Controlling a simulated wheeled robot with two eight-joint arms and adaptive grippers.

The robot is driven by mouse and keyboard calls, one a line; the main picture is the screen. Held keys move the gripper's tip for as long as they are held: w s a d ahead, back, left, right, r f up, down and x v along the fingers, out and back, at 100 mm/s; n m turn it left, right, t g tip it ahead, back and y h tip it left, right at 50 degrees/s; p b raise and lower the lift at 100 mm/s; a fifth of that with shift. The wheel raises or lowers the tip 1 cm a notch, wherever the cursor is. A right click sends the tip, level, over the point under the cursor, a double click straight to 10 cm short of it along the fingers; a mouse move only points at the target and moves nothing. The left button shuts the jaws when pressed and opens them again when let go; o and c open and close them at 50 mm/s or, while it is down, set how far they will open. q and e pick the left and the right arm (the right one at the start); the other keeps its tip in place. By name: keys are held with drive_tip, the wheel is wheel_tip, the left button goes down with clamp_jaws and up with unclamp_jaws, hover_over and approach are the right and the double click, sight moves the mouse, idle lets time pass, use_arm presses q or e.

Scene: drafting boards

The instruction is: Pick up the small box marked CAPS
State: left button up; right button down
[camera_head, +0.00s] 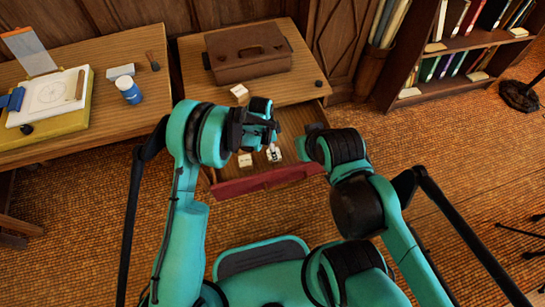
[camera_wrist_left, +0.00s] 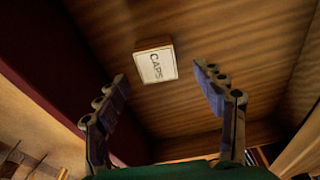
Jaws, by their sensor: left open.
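The small box marked CAPS (camera_wrist_left: 157,65) lies in the open drawer in the left wrist view, its pale labelled face turned to the camera. My left gripper (camera_wrist_left: 161,78) is open, with one finger on each side of the box in the picture and no visible contact. In the head view, my left gripper (camera_head: 266,122) is over the drawer (camera_head: 285,122). Small pale boxes (camera_head: 245,160) show in the drawer there, their marks too small to read. My right arm's end (camera_head: 312,147) is at the drawer's right side; its fingers are not clear.
The drawer's dark red front (camera_head: 262,183) faces me. On the desk above stand a brown briefcase (camera_head: 247,54) and another small pale box (camera_head: 239,92). A drafting table (camera_head: 90,55) with a board, a blue-and-white jar (camera_head: 129,90) and other items is at left; a bookshelf (camera_head: 425,93) is at right.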

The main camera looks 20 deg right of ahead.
use_arm(q)
drive_tip(key=f+b, duration=0.1)
drive_tip(key=f, duration=0.1)
drive_tip(key=f+b, duration=0.1)
drive_tip(key=f, duration=0.2)
drive_tip(key=shift+s+d+f+b, duration=0.15)
drive_tip(key=shift+s+d+b, duration=0.05)
drive_tip(key=shift+b, duration=0.15)
drive_tip(key=c, duration=1.3)
